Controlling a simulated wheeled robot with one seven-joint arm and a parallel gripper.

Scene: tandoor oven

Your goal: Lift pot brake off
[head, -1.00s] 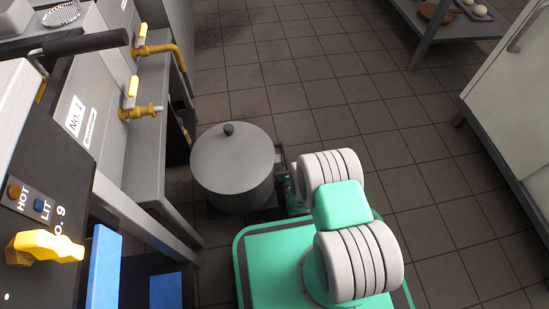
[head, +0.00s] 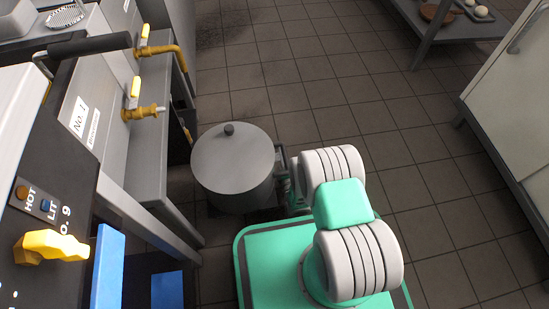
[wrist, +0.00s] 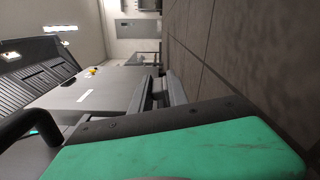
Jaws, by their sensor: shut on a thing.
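A large grey lidded pot (head: 235,188) with a dark knob stands on the floor beside the counter. Its dark base shows only in part below it. My gripper (head: 282,165) is low against the pot's right side, largely hidden by my arm. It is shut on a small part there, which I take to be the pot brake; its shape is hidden. In the wrist view, a scuffed green surface with a dark edge strip fills the bottom and a black rounded bar is at the left. I cannot tell whether either is part of the brake.
The steel counter with brass taps (head: 145,112) rises close to the pot's left. A yellow knob (head: 50,248) and a blue panel (head: 107,265) are at the lower left. A white cabinet (head: 510,100) stands at the right. The tiled floor (head: 330,90) between is clear.

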